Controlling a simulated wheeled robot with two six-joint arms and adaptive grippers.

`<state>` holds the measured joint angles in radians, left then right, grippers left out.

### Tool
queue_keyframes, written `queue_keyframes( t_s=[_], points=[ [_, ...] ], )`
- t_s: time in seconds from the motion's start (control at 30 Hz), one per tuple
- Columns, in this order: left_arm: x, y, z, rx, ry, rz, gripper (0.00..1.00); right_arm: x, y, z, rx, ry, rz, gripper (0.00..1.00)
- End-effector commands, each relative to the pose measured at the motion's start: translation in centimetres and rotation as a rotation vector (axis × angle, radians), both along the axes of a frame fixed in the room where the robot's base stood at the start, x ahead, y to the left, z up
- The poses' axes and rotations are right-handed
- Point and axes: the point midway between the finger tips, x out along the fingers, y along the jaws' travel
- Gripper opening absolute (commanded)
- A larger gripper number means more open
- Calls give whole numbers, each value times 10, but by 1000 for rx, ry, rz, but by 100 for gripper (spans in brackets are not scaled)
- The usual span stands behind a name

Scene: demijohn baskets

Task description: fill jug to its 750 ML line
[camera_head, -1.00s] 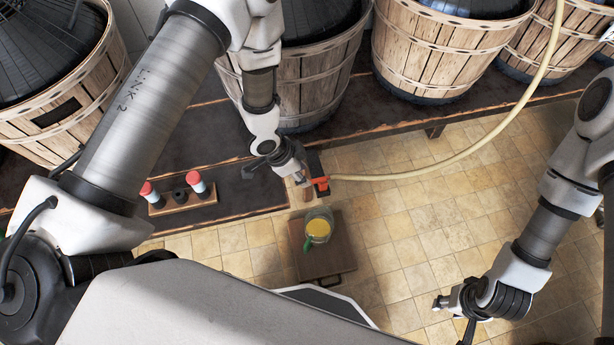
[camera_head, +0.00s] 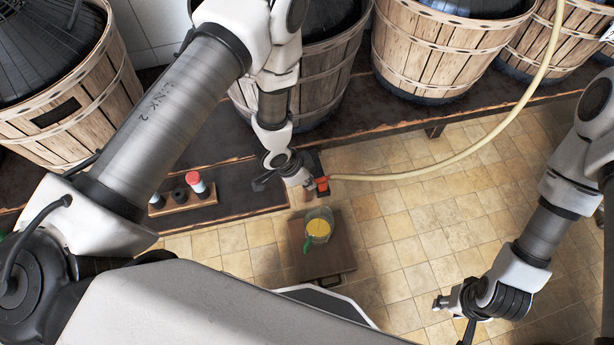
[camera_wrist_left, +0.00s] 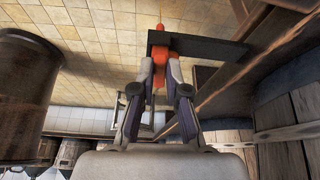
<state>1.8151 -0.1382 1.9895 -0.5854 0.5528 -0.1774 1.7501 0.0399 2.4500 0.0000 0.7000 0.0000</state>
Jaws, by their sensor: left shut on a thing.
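The clear jug (camera_head: 328,217) with a green handle stands on a small dark wooden stool (camera_head: 337,262) and holds yellow liquid. Its marks are too small to read, so I cannot tell the level against the 750 ML line. My left gripper (camera_head: 310,184) is shut on the orange tap (camera_head: 322,184) at the end of the cream hose (camera_head: 440,165), just above and behind the jug in the picture. The left wrist view shows the orange tap (camera_wrist_left: 160,73) between the fingertips. My right gripper (camera_head: 438,302) hangs over the floor at the right, and its jaws are unclear.
A dark bench (camera_head: 400,121) carries several demijohn baskets (camera_head: 430,55) along the back. A small wooden rack (camera_head: 185,203) with a red-capped bottle (camera_head: 197,184) sits left of the tap. A black bracket (camera_wrist_left: 205,48) is beside the tap. Tiled floor is clear right of the stool.

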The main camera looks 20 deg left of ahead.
Motion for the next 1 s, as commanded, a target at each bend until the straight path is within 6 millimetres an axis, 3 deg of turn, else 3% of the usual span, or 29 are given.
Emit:
queue_keyframes(
  t_s=[0.23, 0.57, 0.6, 0.63, 1.0],
  points=[
    [-9, -9, 2, 3, 1, 256, 0, 0, 0, 13, 0, 0, 0, 40],
    [-9, -9, 0, 1, -2, 293, 0, 0, 0, 12, 0, 0, 0, 40],
    [-9, -9, 0, 1, -2, 293, 28, 0, 0, 12, 0, 0, 0, 40],
    [-9, -9, 0, 1, -2, 293, 38, 0, 0, 12, 0, 0, 0, 40],
    [-10, -9, 4, 1, -1, 292, 40, 0, 0, 12, 0, 0, 0, 40]
  ],
)
